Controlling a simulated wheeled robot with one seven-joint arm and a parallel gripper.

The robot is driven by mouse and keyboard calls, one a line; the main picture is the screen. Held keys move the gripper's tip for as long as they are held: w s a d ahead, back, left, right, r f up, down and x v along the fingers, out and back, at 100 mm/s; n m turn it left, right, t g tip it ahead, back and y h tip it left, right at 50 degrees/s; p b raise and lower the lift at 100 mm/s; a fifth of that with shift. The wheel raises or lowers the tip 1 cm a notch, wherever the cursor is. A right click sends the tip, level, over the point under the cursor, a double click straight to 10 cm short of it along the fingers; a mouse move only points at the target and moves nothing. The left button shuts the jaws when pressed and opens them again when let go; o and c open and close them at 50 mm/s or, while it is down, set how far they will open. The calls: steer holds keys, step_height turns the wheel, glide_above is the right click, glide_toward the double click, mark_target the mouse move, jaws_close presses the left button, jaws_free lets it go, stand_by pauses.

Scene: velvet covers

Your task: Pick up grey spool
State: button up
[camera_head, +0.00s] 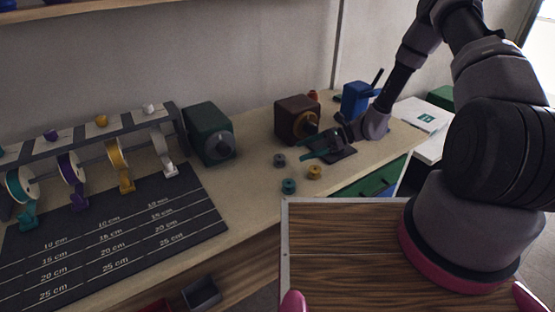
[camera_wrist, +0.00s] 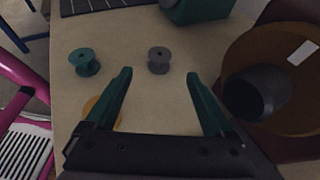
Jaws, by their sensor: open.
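The grey spool (camera_head: 279,160) lies on the workbench in the head view, left of the yellow spool and behind the teal one. In the wrist view the grey spool (camera_wrist: 159,60) stands upright beyond my open fingers, roughly between their lines. My gripper (camera_wrist: 160,78) is open and empty, with dark green fingertips. In the head view my gripper (camera_head: 312,146) reaches over the bench from the right, to the right of the grey spool and apart from it.
A teal spool (camera_wrist: 84,62) and a yellow spool (camera_wrist: 103,110), partly hidden by my left finger, stand near. A brown machine (camera_head: 297,119) is close by my gripper. A green machine (camera_head: 209,134) and a ribbon rack with a measuring mat (camera_head: 110,225) are left. Bench around the grey spool is clear.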

mark_target(284, 157)
steer(key=x, duration=0.8)
steer(key=shift+s, duration=0.1)
jaws_close()
